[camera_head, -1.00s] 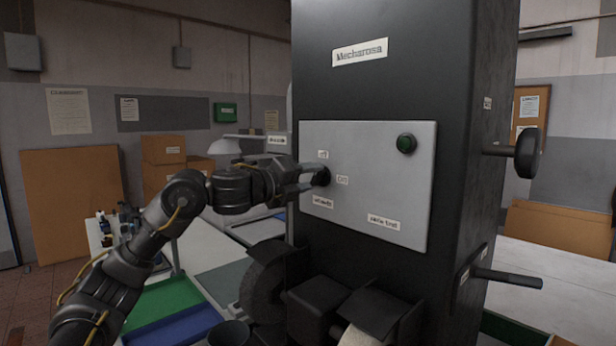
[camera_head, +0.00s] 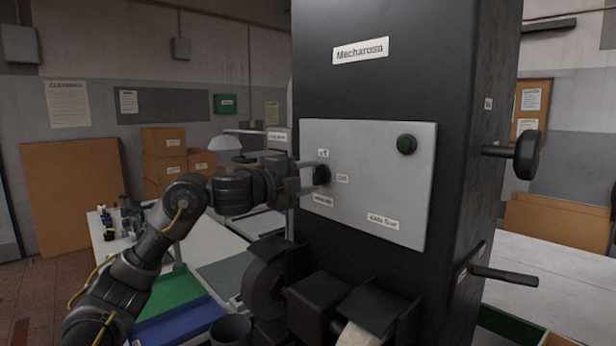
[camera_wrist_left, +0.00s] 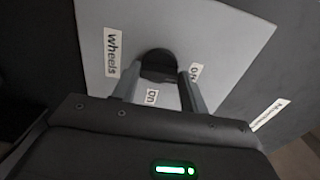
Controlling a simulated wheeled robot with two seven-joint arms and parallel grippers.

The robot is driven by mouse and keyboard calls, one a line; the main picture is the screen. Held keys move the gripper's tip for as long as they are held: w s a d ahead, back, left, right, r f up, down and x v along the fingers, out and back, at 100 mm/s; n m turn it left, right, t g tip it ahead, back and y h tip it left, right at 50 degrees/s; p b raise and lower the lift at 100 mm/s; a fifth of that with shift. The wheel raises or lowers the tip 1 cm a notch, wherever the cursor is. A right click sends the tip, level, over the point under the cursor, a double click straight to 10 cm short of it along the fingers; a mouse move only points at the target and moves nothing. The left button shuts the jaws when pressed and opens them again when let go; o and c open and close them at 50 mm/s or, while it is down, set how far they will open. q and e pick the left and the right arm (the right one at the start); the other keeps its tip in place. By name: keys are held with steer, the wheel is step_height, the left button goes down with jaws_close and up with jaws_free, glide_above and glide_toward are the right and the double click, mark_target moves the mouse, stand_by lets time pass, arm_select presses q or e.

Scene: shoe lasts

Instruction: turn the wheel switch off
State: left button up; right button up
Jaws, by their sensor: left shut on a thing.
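The wheel switch (camera_head: 321,175) is a black round knob on the grey panel (camera_head: 375,150) of the black Mecharosa machine. It sits between an "off" label above and an "on" label to its right, with the "wheels" label below. In the left wrist view the knob (camera_wrist_left: 158,66) lies between the fingertips. My left gripper (camera_head: 314,176) is at the panel, its two fingers one above the other, shut on the knob. The fingers hide part of the knob, and its pointer direction cannot be read. My right gripper is not in view.
A green round button (camera_head: 406,145) sits at the panel's upper right. Grinding wheels and black guards (camera_head: 318,303) stick out below the panel. Black handles (camera_head: 527,158) stand out on the machine's right side. A table with green and blue trays (camera_head: 180,327) lies at left.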

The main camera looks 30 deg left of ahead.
arm_select(q)
steer(key=shift+r, duration=0.1)
steer(key=o, duration=1)
steer(key=b+v, duration=0.4)
steer(key=v, duration=0.6)
steer(key=shift+s+a, duration=0.2)
steer(key=shift+s, duration=0.1)
